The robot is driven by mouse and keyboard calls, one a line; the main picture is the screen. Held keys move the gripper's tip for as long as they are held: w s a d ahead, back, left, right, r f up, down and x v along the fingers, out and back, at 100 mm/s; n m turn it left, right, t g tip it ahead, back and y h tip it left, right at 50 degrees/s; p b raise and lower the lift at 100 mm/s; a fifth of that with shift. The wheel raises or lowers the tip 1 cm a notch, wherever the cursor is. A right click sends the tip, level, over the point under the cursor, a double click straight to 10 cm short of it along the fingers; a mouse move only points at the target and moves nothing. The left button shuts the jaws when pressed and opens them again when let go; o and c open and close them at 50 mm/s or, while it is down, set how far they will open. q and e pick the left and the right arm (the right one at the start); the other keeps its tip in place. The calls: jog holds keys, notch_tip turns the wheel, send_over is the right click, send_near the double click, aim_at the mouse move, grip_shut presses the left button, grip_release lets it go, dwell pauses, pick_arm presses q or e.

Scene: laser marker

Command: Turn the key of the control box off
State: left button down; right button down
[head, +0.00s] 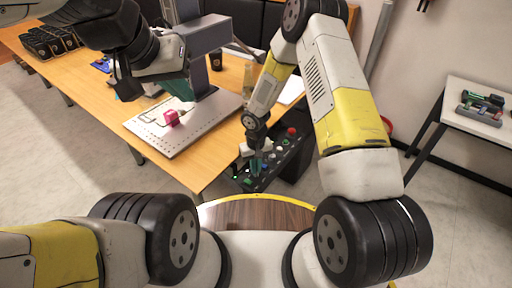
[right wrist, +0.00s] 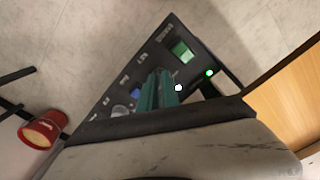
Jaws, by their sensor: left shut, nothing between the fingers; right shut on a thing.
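The black control box (head: 278,158) hangs at the right end of the wooden table in the head view, with a red button (head: 291,131) and several smaller buttons and lights. Its panel (right wrist: 133,72) also shows in the right wrist view, with a green square button (right wrist: 183,50) and a lit green lamp (right wrist: 209,73). My right gripper (head: 256,166) is at the panel, its teal fingers (right wrist: 160,92) shut on the key. The key itself is hidden by the fingers. My left gripper (head: 181,90) is shut and empty above the table, away from the box.
A white side table (head: 484,88) with small parts stands at right. A red round container (right wrist: 42,132) shows in the right wrist view. The floor at left is clear.

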jog(key=n, duration=0.4)
jog(key=shift+n, duration=0.3)
jog(key=n, duration=0.3)
jog(key=shift+n, duration=0.3)
jog(key=n, duration=0.3)
jog(key=shift+n, duration=2.2)
jog(key=c, duration=1.6)
grip_release()
jog(key=shift+r, duration=3.95)
